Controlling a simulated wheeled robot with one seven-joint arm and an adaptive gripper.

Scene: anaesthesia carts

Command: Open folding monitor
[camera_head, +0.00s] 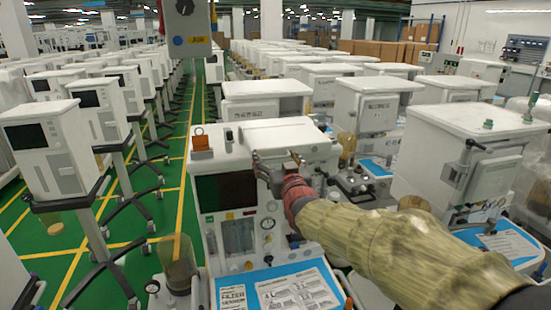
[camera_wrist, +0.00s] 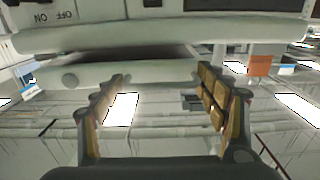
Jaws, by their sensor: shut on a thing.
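The folding monitor (camera_head: 225,192) is a dark screen in a white frame at the front of the nearest cart, under its white top. My gripper (camera_head: 268,168) is at the monitor's upper right edge, and its fingers are small and partly hidden by the wrist in the head view. In the wrist view, the two fingers of my gripper (camera_wrist: 162,78) reach a pale slab edge (camera_wrist: 150,72), which looks like the monitor's edge. The fingers are apart, shut on this edge; the exact contact is hard to see.
The cart's white top (camera_head: 265,136) carries an orange block (camera_head: 201,140). Gauges and a blue work surface (camera_head: 280,285) lie below the monitor. Other carts (camera_head: 465,150) stand close on the right. A green aisle (camera_head: 155,215) runs on the left. A grey box (camera_head: 186,28) hangs above.

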